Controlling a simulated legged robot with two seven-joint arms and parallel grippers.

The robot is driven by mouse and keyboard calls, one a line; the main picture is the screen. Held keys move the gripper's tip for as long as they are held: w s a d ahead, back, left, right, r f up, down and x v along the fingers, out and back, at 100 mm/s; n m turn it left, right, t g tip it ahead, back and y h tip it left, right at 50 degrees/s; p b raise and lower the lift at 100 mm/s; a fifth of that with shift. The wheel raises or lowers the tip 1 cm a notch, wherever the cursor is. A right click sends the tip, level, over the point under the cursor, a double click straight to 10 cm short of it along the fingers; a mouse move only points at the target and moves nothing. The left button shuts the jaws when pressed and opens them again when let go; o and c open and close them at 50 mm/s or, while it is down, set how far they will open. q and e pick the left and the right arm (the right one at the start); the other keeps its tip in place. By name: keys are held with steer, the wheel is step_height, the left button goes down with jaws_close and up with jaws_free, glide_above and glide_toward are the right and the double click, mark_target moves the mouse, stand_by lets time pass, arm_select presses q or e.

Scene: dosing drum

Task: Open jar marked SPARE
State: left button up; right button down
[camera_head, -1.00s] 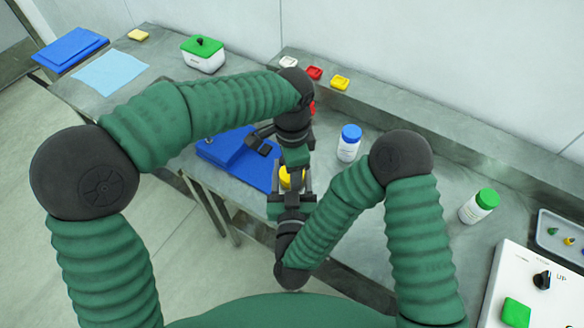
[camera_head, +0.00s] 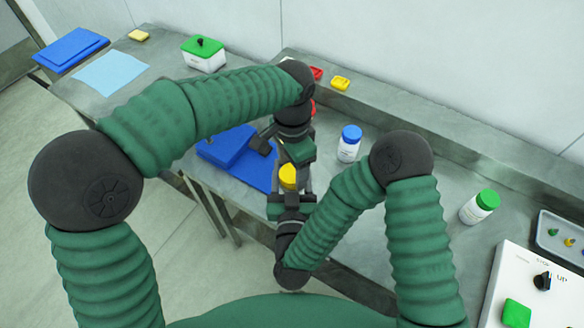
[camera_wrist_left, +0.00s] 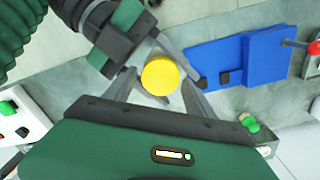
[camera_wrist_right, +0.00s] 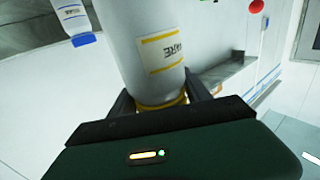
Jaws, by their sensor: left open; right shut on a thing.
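The jar marked SPARE shows large in the right wrist view (camera_wrist_right: 150,40), white with a yellow-edged label whose visible letters end in "ARE". Its round yellow lid (camera_head: 288,175) shows in the head view and from above in the left wrist view (camera_wrist_left: 160,76). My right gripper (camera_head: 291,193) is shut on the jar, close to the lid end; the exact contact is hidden. My left gripper (camera_head: 281,152) is open over the lid, its fingers to either side of it in the left wrist view. I cannot tell whether they touch it.
A blue-lidded jar (camera_head: 348,144) stands just right of the grippers, and a green-lidded jar (camera_head: 479,206) farther right. A blue tray (camera_head: 228,150) lies left of them. A control panel (camera_head: 520,290) is at lower right. Open bench lies between the two jars.

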mark_target(293, 173)
arm_select(q)
step_height(293, 173, up, 3)
steer(key=shift+r, duration=0.1)
steer(key=shift+c, duration=0.4)
step_height(293, 173, up, 3)
steer(key=m, duration=0.3)
step_height(293, 173, down, 8)
steer(key=shift+r, duration=0.15)
steer(key=c, duration=1.5)
steer(key=shift+n, duration=1.2)
steer(key=shift+r, duration=0.2)
steer(key=shift+r, duration=0.95)
